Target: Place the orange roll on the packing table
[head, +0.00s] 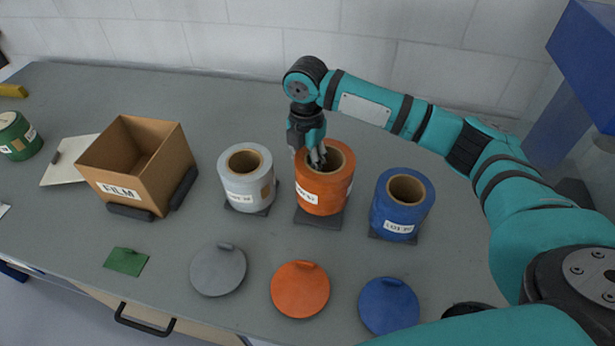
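The orange roll (335,192) stands upright on a dark base plate on the grey table (120,90), between a grey-white roll and a blue roll. It has a white label and a hollow brown core. My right gripper (317,158) points down at the top of the orange roll, on the left side of its core opening. The fingertips overlap the core and rim, and I cannot tell whether they grip the roll wall. My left gripper is not in view. I cannot tell whether this grey table is the packing table.
The grey-white roll (248,193) and blue roll (397,218) stand close on either side. Grey (218,272), orange (300,292) and blue (388,308) discs lie in front.

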